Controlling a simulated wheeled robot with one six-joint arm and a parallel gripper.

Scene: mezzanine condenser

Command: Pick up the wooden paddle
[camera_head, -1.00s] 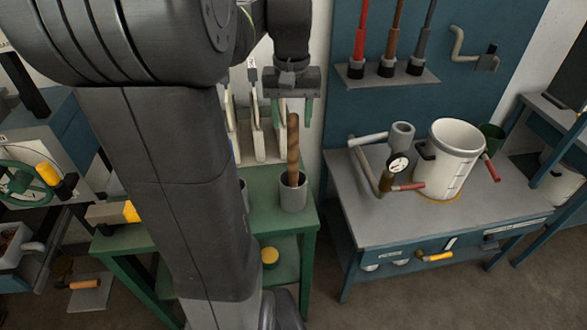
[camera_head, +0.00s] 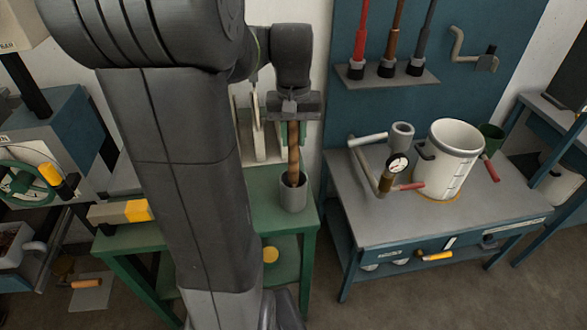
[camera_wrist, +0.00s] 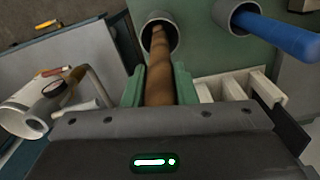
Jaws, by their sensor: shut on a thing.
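The wooden paddle (camera_head: 294,163) stands in a grey cup (camera_head: 293,196) on the green table. Only its brown shaft shows; its lower end is inside the cup. My gripper (camera_head: 293,135) is above the cup with its fingers shut on the upper shaft. In the wrist view the paddle (camera_wrist: 159,82) runs between the two green fingers of my gripper (camera_wrist: 159,88) down into the cup (camera_wrist: 161,24). The upper end of the paddle is hidden by my gripper.
A second cup (camera_wrist: 233,14) holding a blue-handled tool (camera_wrist: 285,37) is beside it. A pale rack (camera_head: 247,140) stands behind. A grey bench (camera_head: 420,220) at right bears a white pot (camera_head: 447,160) and a gauge (camera_head: 398,165).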

